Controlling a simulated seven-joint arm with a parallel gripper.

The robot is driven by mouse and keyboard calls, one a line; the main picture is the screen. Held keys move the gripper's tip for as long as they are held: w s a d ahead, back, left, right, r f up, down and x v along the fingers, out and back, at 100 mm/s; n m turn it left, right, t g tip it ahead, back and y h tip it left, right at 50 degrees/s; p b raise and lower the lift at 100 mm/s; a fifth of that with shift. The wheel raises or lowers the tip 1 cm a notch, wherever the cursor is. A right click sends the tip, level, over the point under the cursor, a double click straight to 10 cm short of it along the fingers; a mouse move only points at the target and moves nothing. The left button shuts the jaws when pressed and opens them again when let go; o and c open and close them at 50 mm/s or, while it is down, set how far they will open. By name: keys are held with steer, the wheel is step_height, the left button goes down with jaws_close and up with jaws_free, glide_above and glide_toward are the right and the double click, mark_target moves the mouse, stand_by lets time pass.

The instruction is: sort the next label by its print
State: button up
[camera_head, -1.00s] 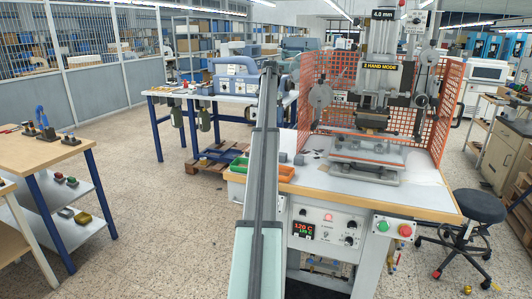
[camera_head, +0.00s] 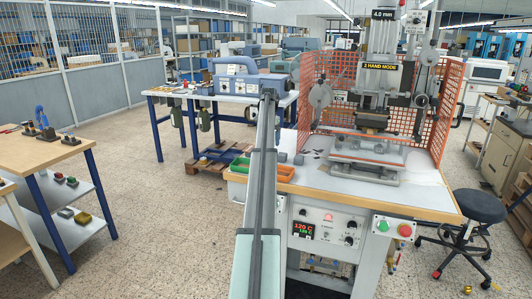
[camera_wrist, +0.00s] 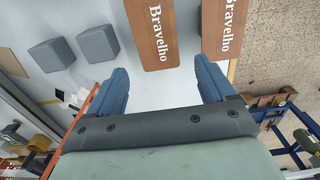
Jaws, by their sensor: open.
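I cannot tell the height gap. In the head view, a green tray (camera_head: 239,165) and an orange tray (camera_head: 284,173) sit at the table's left edge, partly behind my arm.
Grey blocks (camera_wrist: 97,44) (camera_wrist: 51,54) stand left of the labels. The stamping press (camera_head: 370,150) with its orange mesh guard (camera_head: 449,105) fills the table's right side. Small dark pieces (camera_head: 313,153) lie by the press. Bare white table (camera_head: 420,195) shows at front right.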

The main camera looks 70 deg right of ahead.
steer(key=shift+f, duration=1.1)
steer(key=shift+f, duration=0.25)
steer(key=shift+c, duration=0.4)
steer(key=c, duration=1)
